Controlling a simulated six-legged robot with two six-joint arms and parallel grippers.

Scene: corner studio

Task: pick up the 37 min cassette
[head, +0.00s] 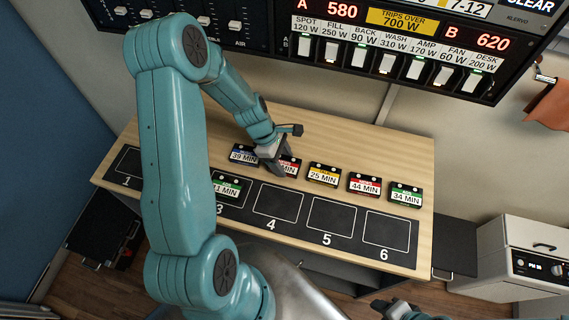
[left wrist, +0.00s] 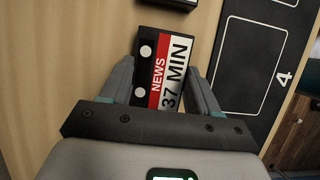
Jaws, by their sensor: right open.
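The 37 min cassette (left wrist: 165,70) is black with a red and white NEWS label. It lies on the wooden table between my left gripper's fingers. In the head view, the cassette (head: 291,168) is partly hidden behind my left gripper (head: 274,168). In the left wrist view, my left gripper (left wrist: 160,75) is open, with one finger on each side of the cassette. The cassette is slightly turned relative to the fingers, with little room beside them. My right gripper (head: 398,308) is open and empty at the bottom edge of the head view.
A 39 min cassette (head: 243,154) lies just left; 25 min (head: 324,174), 44 min (head: 364,186) and 34 min (head: 405,195) lie right. A green-labelled cassette (head: 228,186) lies at slot 3, partly hidden by my arm. Slots 4, 5 and 6 on the black strip (head: 305,238) are empty.

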